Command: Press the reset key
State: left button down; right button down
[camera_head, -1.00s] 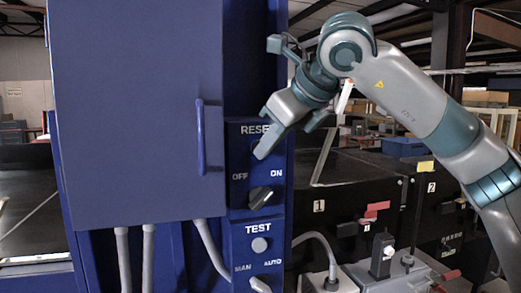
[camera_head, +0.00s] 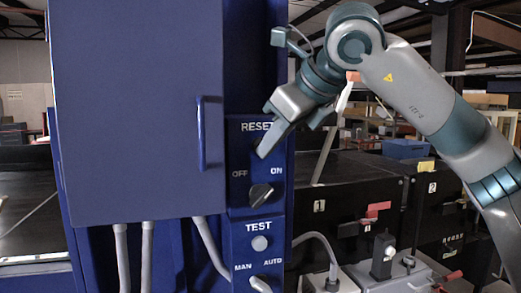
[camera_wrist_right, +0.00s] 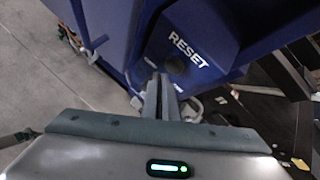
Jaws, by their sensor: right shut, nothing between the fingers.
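The reset key is a dark round button (camera_wrist_right: 175,65) just under the white RESET lettering on the blue panel (camera_wrist_right: 205,30). In the head view the same lettering shows on the panel (camera_head: 235,157), and the key is mostly hidden behind my fingers. My right gripper (camera_head: 263,153) is shut and empty, reaching in from the right with its fingertips just below the lettering. In the right wrist view, the shut fingertips (camera_wrist_right: 160,80) lie just below and left of the key; I cannot tell if they touch it. My left gripper is not in view.
Below are a black OFF/ON knob (camera_head: 261,196), a TEST button (camera_head: 260,243) and a MAN/AUTO switch (camera_head: 260,284). A large blue cabinet door with a handle (camera_head: 203,133) stands left of the fingers. Black boxes (camera_head: 335,200) stand to the right.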

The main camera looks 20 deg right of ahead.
dwell(0.3)
jog(key=shift+s+d+b, duration=0.1)
jog(key=shift+s+b, duration=1.3)
jog(key=shift+s, duration=1.15)
